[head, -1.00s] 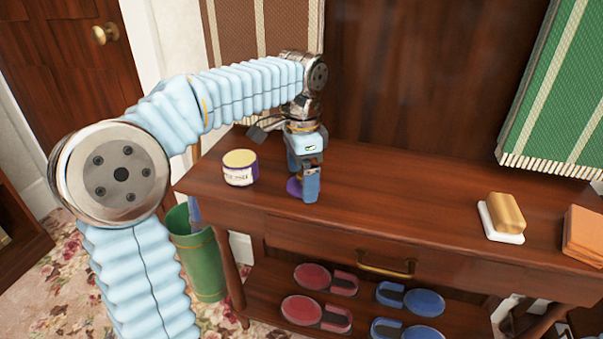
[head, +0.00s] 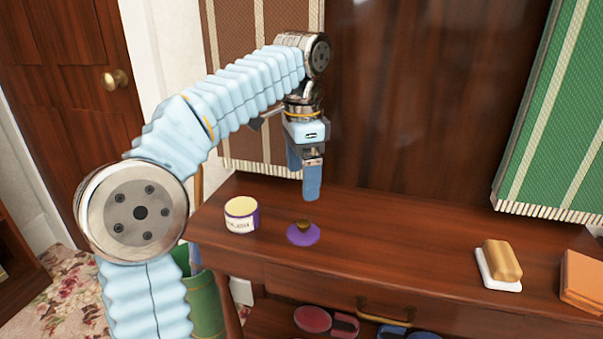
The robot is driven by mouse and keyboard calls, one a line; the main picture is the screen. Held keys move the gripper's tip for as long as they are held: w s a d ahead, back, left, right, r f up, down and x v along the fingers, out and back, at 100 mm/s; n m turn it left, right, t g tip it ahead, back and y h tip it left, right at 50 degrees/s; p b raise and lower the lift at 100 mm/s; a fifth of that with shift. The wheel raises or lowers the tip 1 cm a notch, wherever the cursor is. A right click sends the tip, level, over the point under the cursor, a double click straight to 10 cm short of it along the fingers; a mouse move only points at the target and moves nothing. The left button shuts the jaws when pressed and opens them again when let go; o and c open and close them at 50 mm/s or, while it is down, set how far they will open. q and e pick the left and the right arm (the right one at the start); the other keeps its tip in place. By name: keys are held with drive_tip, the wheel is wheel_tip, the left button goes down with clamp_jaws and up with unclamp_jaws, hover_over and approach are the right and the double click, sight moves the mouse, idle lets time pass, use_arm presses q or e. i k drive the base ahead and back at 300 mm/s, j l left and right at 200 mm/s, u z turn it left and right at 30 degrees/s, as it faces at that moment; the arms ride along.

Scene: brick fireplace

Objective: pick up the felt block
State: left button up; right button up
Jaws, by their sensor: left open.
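A tan block on a white base (head: 502,260), which looks like the felt block, lies on the right part of the wooden table (head: 400,232). My left gripper (head: 308,178) is open and points down, empty, in the air above the left part of the table. It is well to the left of the block and not touching it. A purple disc with a brown knob (head: 303,234) lies on the table below the gripper. My right gripper is not in view.
A round tin with a yellow top (head: 241,213) stands left of the disc. An orange block or stack (head: 584,280) is at the right edge. Red (head: 313,319) and blue items lie on the lower shelf. The tabletop between disc and tan block is clear.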

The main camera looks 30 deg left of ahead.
sight(499, 269)
drive_tip(key=k, duration=1)
